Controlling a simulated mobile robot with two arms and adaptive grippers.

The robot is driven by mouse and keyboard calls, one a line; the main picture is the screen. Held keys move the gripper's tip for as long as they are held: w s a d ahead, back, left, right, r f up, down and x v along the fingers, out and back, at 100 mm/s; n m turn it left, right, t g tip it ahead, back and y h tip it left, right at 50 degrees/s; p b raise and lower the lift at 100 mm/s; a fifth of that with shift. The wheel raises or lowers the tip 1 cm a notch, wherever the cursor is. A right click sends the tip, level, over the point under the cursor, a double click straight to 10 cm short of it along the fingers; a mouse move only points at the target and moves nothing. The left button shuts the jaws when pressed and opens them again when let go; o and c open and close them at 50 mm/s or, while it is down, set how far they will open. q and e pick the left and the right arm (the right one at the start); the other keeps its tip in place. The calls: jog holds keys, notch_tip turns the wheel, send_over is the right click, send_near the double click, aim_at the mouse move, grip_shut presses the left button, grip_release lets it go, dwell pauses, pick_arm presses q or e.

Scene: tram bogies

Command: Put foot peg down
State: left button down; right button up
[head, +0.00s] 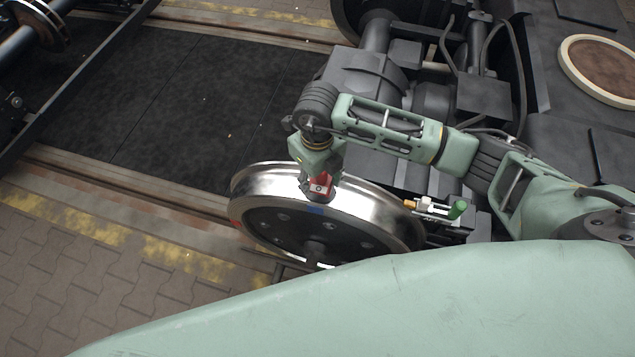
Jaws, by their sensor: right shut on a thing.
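My right gripper (318,188) points down at the upper rim of a steel wheel (263,178). It is shut on a small red piece (320,184) with a pale round mark. I cannot tell whether this piece is the foot peg, or whether it touches the wheel. The fingertips are mostly hidden. A blue mark (316,210) shows on the wheel face just below the gripper. To the right of the wheel lies a small tool (432,207) with a green handle and an orange end. My left gripper is not in view.
The dark bogie frame (480,95) with cables fills the upper right. A round brown-topped disc (605,70) lies on it. A dark floor panel (170,100) is clear at left. Rails (120,195) and brick paving (80,270) lie at the lower left.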

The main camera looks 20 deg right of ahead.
jog(key=shift+f, duration=0.65)
jog(key=shift+r, duration=0.1)
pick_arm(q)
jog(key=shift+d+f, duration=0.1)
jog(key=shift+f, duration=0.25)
pick_arm(e)
jog(key=shift+f+b, duration=0.55)
jog(key=shift+f, duration=0.05)
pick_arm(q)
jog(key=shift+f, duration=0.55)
pick_arm(e)
jog(key=shift+s, duration=0.1)
jog(key=o, duration=1)
jog(key=shift+o, duration=0.2)
